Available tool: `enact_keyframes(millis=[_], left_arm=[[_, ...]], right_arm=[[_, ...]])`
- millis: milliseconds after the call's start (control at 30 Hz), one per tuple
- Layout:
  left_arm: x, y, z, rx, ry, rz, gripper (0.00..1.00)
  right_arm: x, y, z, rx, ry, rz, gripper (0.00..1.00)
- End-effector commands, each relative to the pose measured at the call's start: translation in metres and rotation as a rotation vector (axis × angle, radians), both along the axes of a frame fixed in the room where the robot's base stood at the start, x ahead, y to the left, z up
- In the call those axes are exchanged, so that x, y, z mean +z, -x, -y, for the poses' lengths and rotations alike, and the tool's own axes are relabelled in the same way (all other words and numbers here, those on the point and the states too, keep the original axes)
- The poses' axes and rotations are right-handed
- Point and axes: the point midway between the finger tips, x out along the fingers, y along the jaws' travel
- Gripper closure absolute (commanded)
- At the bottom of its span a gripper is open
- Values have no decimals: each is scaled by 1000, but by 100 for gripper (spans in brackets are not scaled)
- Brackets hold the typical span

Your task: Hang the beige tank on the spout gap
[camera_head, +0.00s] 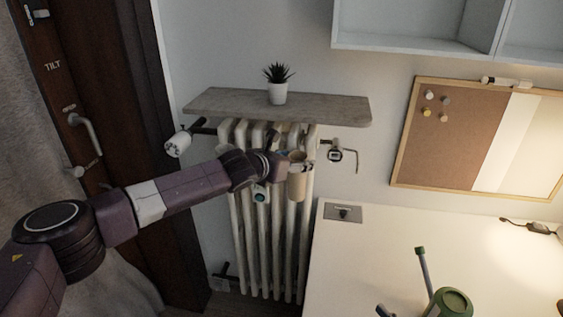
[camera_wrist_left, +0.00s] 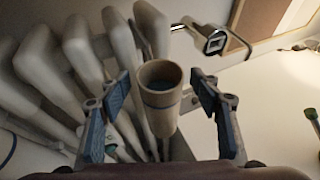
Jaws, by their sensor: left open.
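The beige tank (camera_head: 298,184) is a cup-like cylinder, roughly upright, at the front of the white radiator (camera_head: 264,235), near its upper right end. In the left wrist view the tank (camera_wrist_left: 160,112) shows its open top, with a blue interior and a blue line around its side. My left gripper (camera_head: 280,165) is at the tank. In the wrist view its blue-padded fingers (camera_wrist_left: 160,95) stand apart on either side of the tank, with space visible on both sides. I cannot tell how the tank's back meets the radiator's gaps. My right gripper is not in view.
A grey shelf (camera_head: 225,104) with a potted plant (camera_head: 278,92) sits above the radiator. A valve (camera_head: 178,144) is at its left and a gauge-like fitting (camera_head: 336,155) at its right. The white desk (camera_head: 365,255) holds a green object (camera_head: 452,302); much of its surface is clear.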

Motion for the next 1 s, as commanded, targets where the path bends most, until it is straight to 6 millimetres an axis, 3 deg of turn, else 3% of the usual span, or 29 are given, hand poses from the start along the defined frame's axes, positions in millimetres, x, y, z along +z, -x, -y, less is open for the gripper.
enact_keyframes(millis=[700, 1000], left_arm=[[37, 69, -51, 0, 1, 5, 42], [43, 80, -59, 1, 2, 3, 42]], right_arm=[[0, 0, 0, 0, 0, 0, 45], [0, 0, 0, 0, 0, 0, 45]])
